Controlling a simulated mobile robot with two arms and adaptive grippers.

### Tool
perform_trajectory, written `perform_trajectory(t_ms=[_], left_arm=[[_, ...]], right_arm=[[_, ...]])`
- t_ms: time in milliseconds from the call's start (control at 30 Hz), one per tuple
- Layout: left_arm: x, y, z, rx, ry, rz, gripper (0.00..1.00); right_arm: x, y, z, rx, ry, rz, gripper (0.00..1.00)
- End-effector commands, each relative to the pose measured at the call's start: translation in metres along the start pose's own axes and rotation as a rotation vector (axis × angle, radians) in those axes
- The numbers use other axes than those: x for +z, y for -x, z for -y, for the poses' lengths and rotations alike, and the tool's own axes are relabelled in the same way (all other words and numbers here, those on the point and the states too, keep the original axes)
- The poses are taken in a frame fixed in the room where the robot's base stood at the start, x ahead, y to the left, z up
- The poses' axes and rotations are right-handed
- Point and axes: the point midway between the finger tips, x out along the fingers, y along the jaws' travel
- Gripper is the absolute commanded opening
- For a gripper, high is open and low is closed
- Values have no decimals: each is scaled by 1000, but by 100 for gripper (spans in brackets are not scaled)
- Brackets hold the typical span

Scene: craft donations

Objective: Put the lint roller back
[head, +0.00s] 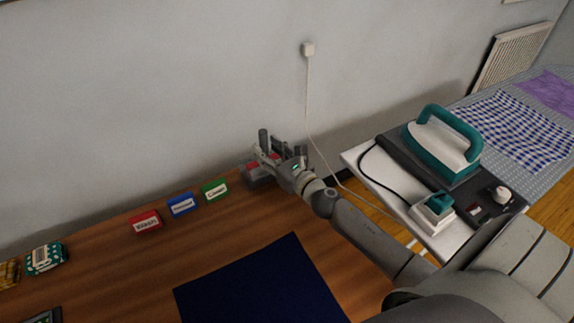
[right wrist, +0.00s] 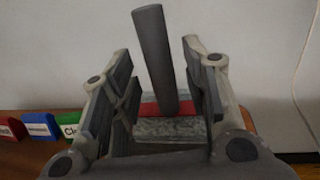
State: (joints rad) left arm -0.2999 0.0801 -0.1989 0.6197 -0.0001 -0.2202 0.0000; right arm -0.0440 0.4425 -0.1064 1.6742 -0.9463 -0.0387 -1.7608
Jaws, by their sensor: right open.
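A dark grey upright cylinder (right wrist: 155,60), which looks like the lint roller, stands on a speckled grey base with a red patch (right wrist: 165,130). In the head view the cylinder (head: 263,138) and base (head: 256,179) are at the table's back right edge, by the wall. My right gripper (head: 268,157) is open there. In the right wrist view its fingers (right wrist: 162,85) are on either side of the cylinder, with a gap visible at the left. The cylinder's lower end meets the base; whether it is fixed there I cannot tell. My left gripper is out of view.
Red (head: 145,222), blue (head: 182,205) and green (head: 214,190) label blocks stand left of the base. A dark blue mat (head: 260,287) lies in front. A white board (head: 385,180) at right carries an iron (head: 440,145). A cord hangs down the wall close to my right gripper.

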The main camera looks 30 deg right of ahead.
Motion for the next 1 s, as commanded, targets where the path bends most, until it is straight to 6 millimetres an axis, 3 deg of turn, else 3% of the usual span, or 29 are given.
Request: perform_trajectory(t_ms=[300,500,1000], left_arm=[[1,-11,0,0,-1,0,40],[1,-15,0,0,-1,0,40],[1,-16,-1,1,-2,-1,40]], right_arm=[[-2,60,0,1,0,0,42],[-1,84,0,0,-1,1,42],[1,95,0,0,0,4,42]])
